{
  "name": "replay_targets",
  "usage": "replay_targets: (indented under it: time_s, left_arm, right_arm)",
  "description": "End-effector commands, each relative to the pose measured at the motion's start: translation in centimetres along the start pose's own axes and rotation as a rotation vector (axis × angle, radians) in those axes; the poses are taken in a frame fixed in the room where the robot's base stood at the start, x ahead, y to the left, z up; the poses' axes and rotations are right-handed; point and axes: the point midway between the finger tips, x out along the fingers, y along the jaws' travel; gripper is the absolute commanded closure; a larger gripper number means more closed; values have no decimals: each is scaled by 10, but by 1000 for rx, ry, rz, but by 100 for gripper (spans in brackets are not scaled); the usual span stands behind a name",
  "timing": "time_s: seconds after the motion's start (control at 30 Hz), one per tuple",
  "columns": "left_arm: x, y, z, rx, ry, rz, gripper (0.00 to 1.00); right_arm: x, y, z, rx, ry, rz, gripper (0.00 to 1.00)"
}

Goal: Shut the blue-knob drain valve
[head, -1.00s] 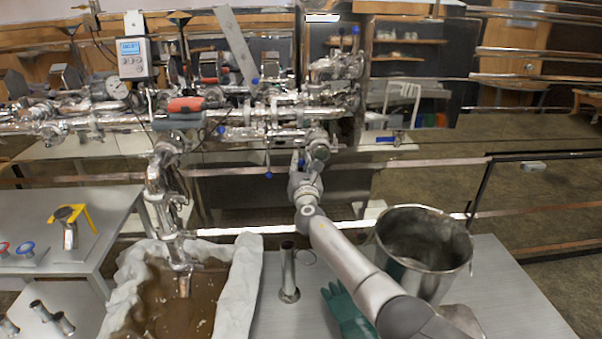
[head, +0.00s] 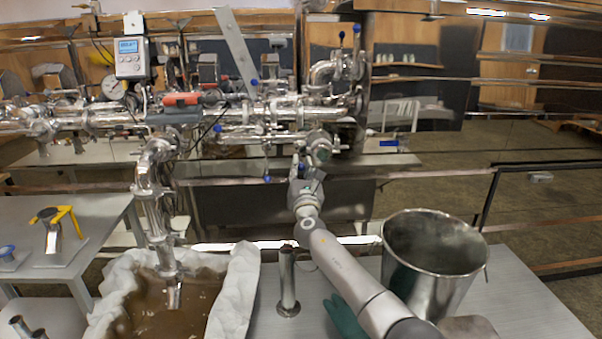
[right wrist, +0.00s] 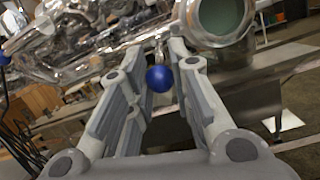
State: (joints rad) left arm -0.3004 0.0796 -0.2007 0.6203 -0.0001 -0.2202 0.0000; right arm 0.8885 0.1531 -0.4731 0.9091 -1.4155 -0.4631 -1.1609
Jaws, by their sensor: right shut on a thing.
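My right gripper (head: 300,164) reaches up to the steel pipework (head: 245,118), just below a round pipe end. In the right wrist view its two fingers (right wrist: 157,75) are on either side of a blue knob (right wrist: 160,79), shut on it. The knob is on a thin stem below a pipe with an open-looking greenish round end (right wrist: 222,14). In the head view the gripper hides this knob. Another blue knob (head: 267,179) hangs from the pipework just left of the gripper. My left gripper is not in view.
A steel bucket (head: 436,262) stands on the table right of my arm. A short upright tube (head: 288,285) and a white-lined tub (head: 237,290) of brown liquid are left of it. A green glove (head: 343,318) lies partly under my arm.

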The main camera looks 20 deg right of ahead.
Motion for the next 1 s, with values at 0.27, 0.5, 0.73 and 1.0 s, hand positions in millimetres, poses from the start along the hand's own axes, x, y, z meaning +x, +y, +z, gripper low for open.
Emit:
replay_targets:
  time_s: [0.27, 0.5, 0.73, 1.0]
  left_arm:
    - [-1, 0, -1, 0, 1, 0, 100]
    - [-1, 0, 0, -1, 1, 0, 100]
    - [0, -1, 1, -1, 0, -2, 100]
    - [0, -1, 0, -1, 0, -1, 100]
  right_arm:
    - [0, 0, 1, 0, -1, -1, 69]
    - [0, 0, 0, 0, 0, 0, 69]
    - [-7, 0, -1, 2, 2, 0, 69]
    - [-36, 0, -1, 2, 2, 1, 69]
